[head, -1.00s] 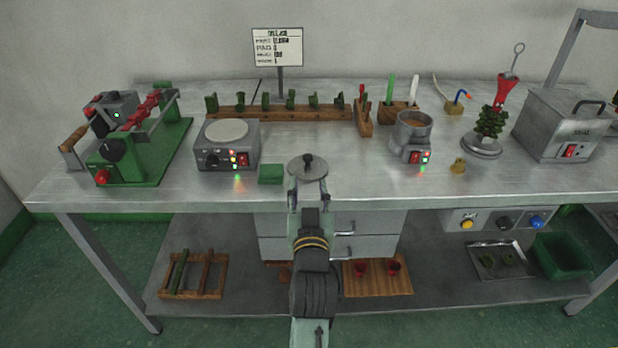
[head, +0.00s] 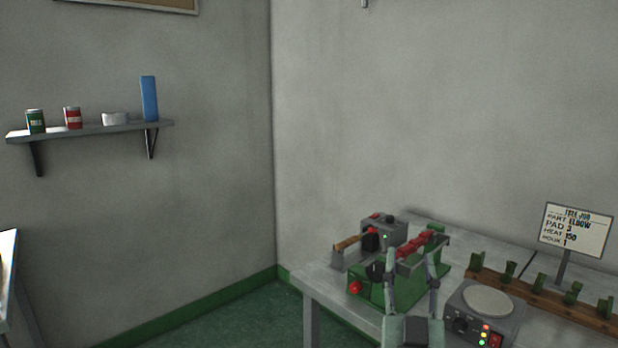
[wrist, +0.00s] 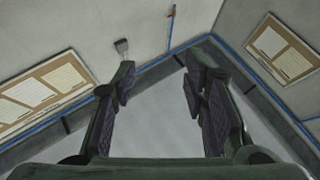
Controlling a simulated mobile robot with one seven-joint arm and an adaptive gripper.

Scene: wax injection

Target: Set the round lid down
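The round lid is not in view in either current frame. My gripper (head: 412,262) shows at the lower middle of the head view, its two fingers pointing up and apart. In the wrist view my gripper (wrist: 160,85) is open, with nothing between the fingers.
A wall shelf (head: 90,131) carries cans. Floor left of the table is clear.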

